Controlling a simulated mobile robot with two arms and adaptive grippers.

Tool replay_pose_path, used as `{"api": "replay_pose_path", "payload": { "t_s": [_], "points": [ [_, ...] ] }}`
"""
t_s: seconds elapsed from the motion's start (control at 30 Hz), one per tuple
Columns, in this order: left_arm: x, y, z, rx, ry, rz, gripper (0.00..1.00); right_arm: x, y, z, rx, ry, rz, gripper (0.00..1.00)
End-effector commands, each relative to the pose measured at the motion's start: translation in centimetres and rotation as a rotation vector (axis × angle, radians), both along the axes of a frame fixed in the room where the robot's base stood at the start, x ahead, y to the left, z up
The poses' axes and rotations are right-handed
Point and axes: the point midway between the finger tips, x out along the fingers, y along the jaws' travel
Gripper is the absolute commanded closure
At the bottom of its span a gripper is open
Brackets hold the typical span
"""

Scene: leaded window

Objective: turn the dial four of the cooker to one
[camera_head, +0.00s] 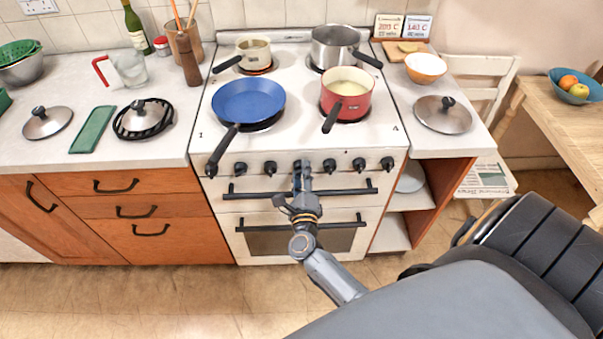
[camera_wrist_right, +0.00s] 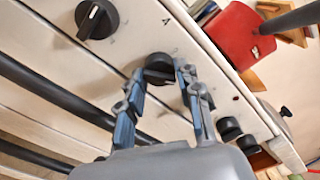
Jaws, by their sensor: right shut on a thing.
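The white cooker (camera_head: 215,190) stands in the middle of the head view, with a row of several black dials along its front. My right gripper (camera_head: 302,168) reaches the fourth dial from the left and partly covers it. In the right wrist view, my right gripper (camera_wrist_right: 161,78) has its two blue-grey fingers on either side of a black dial (camera_wrist_right: 160,68) and is shut on it. The dial's pointer setting is too hidden to read. My left gripper is not in view.
A neighbouring dial (camera_wrist_right: 97,18) shows at the wrist view's upper left. Dark oven handles (camera_head: 300,188) run below the dials. A blue frying pan (camera_head: 248,100) and a red pot (camera_head: 346,92) stand on the hob, their handles pointing towards the front.

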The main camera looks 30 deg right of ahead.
Motion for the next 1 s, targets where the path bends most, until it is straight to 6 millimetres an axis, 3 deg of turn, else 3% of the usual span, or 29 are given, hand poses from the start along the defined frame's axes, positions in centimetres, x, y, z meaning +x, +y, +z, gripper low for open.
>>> {"api": "replay_pose_path", "payload": {
  "t_s": [0.1, 0.13, 0.23, 0.67, 1.0],
  "points": [
    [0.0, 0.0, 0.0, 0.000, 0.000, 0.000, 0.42, 0.0, 0.0, -0.1, 0.002, 0.001, 0.001, 0.97],
    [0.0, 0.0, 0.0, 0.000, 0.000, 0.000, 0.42, 0.0, 0.0, -0.1, 0.002, 0.001, 0.001, 0.62],
    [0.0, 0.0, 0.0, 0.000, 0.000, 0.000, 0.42, 0.0, 0.0, -0.1, 0.001, 0.000, 0.000, 0.43],
    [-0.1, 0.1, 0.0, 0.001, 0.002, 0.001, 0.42, -0.9, 0.6, -0.1, 0.003, 0.000, 0.001, 0.43],
    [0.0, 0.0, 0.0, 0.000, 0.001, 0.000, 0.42, -6.8, 4.2, -0.1, 0.004, 0.003, 0.000, 0.43]
  ]
}}
